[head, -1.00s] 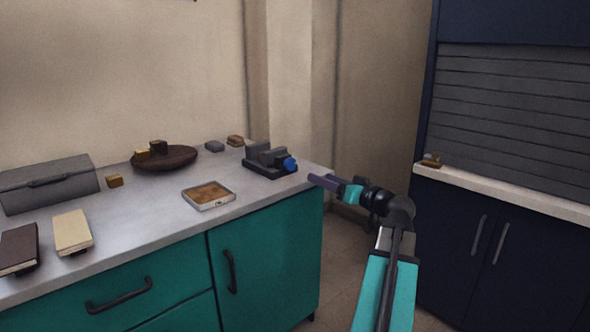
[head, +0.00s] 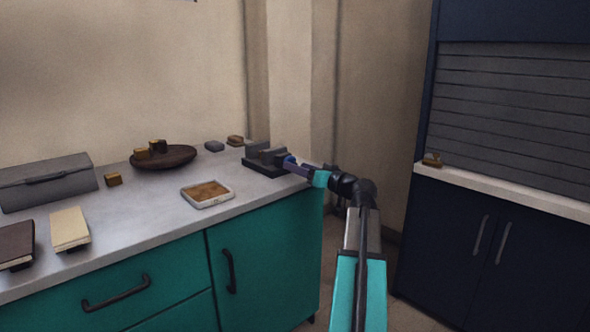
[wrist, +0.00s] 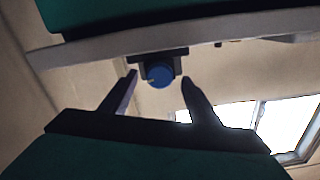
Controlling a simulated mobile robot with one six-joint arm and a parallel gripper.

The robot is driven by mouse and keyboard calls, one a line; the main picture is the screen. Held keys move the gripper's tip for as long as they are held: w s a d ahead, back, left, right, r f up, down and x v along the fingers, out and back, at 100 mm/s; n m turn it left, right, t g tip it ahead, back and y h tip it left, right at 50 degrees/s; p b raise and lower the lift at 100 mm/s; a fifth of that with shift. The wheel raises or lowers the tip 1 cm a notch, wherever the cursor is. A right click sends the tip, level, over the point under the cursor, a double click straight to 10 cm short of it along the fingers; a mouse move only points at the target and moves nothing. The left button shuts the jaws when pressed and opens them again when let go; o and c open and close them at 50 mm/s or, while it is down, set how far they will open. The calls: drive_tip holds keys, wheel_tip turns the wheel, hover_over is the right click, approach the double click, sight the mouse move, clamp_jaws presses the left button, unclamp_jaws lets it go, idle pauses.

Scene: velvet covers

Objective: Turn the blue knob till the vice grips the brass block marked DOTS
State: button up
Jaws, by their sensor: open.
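The dark grey vice (head: 264,158) stands near the right end of the grey counter. Its blue knob (head: 289,160) faces right and is partly hidden by my gripper (head: 296,168) in the head view. In the wrist view the blue knob (wrist: 159,75) shows ahead, between and just beyond the two fingertips of my gripper (wrist: 159,78), which is open and empty. No brass block can be made out in the vice. Small brass-coloured blocks lie on the counter (head: 113,179) and in the brown bowl (head: 178,160); their marks are too small to read.
A shallow tray (head: 222,200) with a brown inside lies at the counter's front edge. A grey case (head: 45,183), a cream book (head: 70,229) and a dark book (head: 16,243) are at left. Small blocks (head: 235,140) sit behind the vice. A dark blue cabinet (head: 470,240) stands at right.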

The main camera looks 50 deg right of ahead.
drive_tip(key=shift+w+d, duration=0.1)
drive_tip(key=shift+w, duration=1.25)
drive_tip(key=shift+c, duration=0.5)
drive_tip(key=c, duration=1)
drive_tip(key=shift+o, duration=0.2)
